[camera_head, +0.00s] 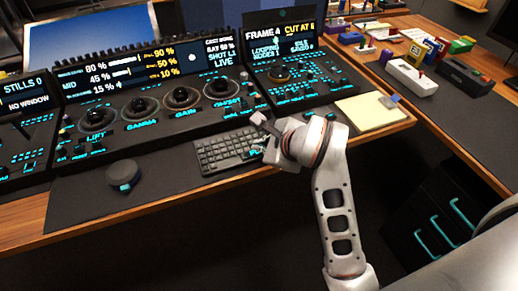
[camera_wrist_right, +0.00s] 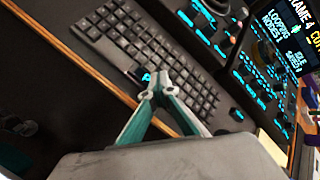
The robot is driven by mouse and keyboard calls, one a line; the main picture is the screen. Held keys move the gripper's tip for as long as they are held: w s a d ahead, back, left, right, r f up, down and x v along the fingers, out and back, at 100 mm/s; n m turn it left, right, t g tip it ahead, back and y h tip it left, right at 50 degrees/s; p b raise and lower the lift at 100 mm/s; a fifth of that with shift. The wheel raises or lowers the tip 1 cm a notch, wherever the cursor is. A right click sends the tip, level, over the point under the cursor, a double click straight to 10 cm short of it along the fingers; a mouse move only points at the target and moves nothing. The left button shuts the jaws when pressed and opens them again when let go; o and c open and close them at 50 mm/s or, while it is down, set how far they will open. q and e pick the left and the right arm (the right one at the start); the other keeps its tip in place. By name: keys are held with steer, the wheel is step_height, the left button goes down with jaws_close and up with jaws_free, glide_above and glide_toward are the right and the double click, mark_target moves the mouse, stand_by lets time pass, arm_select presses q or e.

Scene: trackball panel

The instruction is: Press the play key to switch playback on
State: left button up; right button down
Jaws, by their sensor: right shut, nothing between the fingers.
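My right gripper (camera_head: 262,143) is shut and empty over the right end of the black keyboard (camera_head: 220,154). In the right wrist view its fingertips (camera_wrist_right: 160,84) meet close to a cyan-lit mark at the keyboard's near edge. I cannot tell whether they touch the keyboard (camera_wrist_right: 137,40). The right control panel (camera_head: 300,88) stands behind, with lit cyan keys and a screen (camera_head: 281,42) that appears to read "LOOPING" and "IDLE". No label clearly marks which key is play, and the gripper and arm hide part of this area. My left gripper is not in view.
A dark round puck (camera_head: 123,174) lies left of the keyboard. A middle panel with several trackballs (camera_head: 182,98) stands behind. A yellow notepad (camera_head: 368,111) lies to the right, near the desk edge. Small coloured devices (camera_head: 411,77) crowd the right-hand table.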

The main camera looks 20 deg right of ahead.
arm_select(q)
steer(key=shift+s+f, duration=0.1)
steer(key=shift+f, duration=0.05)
arm_select(e)
steer(key=shift+f, duration=0.2)
steer(key=shift+r, duration=0.2)
steer(key=shift+r+p, duration=0.3)
steer(key=shift+r, duration=0.05)
steer(key=shift+r+p, duration=0.35)
steer(key=shift+r, duration=0.1)
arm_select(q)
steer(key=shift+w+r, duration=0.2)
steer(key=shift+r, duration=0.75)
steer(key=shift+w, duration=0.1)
arm_select(e)
steer(key=shift+r+p, duration=1.95)
steer(key=shift+r, duration=0.7)
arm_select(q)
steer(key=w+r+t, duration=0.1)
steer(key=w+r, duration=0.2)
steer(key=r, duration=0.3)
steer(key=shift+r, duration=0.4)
arm_select(e)
steer(key=shift+f, duration=0.1)
